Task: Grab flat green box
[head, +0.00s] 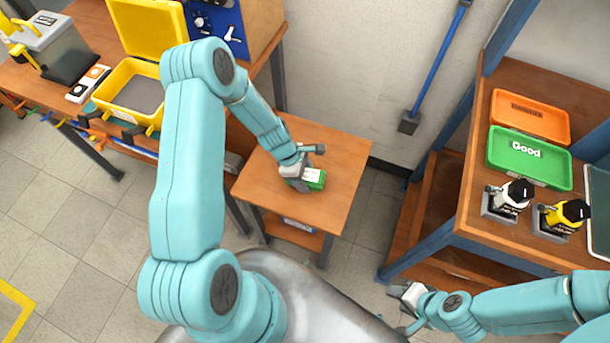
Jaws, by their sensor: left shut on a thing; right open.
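The flat green box (316,184) is on or just above the small wooden table (343,157) in the middle of the head view. It has a white label on top. My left gripper (302,179) is at the box's left side and is shut on it; the fingers hide part of the box. I cannot tell whether the box still touches the table. My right gripper (402,306) is open and empty at the lower right, low and away from the tables.
On the right bench are an orange tray (530,106), a green tray (501,158) marked "Good" and two small devices (515,195). On the left bench is an open yellow case (150,72). A blue post (440,62) stands by the wall.

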